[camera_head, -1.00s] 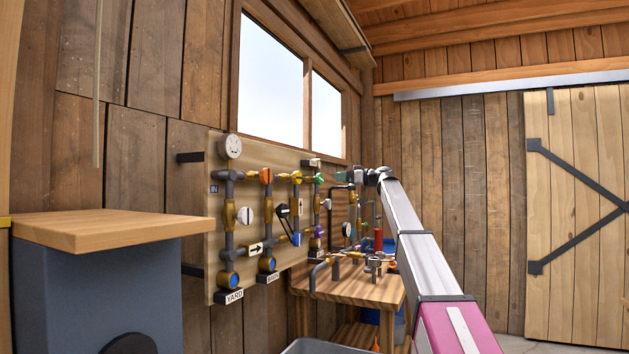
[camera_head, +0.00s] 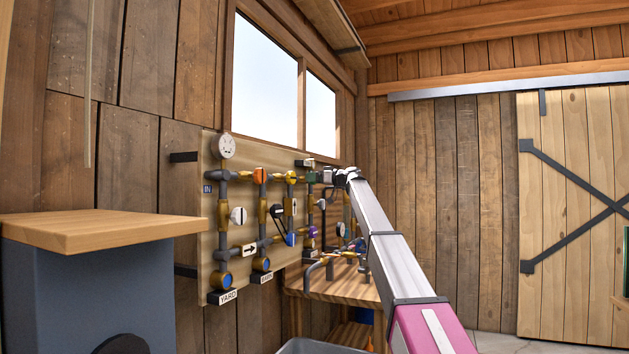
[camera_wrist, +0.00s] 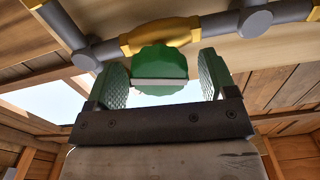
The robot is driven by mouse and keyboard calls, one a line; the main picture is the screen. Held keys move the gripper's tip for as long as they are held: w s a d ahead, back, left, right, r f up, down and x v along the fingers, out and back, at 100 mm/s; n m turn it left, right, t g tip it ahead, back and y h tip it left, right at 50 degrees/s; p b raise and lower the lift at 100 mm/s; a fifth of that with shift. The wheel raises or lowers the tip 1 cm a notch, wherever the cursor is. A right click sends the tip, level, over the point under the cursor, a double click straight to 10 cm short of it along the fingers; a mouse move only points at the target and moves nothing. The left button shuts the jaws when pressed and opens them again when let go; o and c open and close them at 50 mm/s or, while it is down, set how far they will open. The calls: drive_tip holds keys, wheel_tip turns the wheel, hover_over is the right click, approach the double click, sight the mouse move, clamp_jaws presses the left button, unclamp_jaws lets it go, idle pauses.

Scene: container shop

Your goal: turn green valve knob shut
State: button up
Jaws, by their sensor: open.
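In the wrist view, the green valve knob (camera_wrist: 162,62) is a round, ridged disc with a pale bar across its face, on a yellow valve body (camera_wrist: 160,33) in a grey pipe line. My gripper (camera_wrist: 160,68) is open, with one green finger pad on each side of the knob. Gaps show between the pads and the knob, and no contact is visible. In the head view, my gripper (camera_head: 322,176) is at the upper right of the pipe panel (camera_head: 208,240) and largely covers the green knob.
The panel also carries an orange knob (camera_head: 261,175), a yellow knob (camera_head: 291,177), a white knob (camera_head: 238,215), a purple knob (camera_head: 312,232) and a round gauge (camera_head: 223,146). A wooden bench (camera_head: 330,283) with pipework stands below my arm. A wooden-topped cabinet (camera_head: 100,232) is at near left.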

drive_tip(key=c, duration=0.9)
drive_tip(key=shift+c, duration=0.2)
drive_tip(key=shift+m, duration=0.4)
drive_tip(key=m, duration=0.6)
drive_tip(key=shift+w+m, duration=0.1)
drive_tip(key=shift+m, duration=0.2)
drive_tip(key=m, duration=0.3)
drive_tip(key=shift+f+m, duration=0.1)
drive_tip(key=shift+m, duration=0.2)
drive_tip(key=shift+d+f+m, duration=0.1)
drive_tip(key=shift+m, duration=1.8)
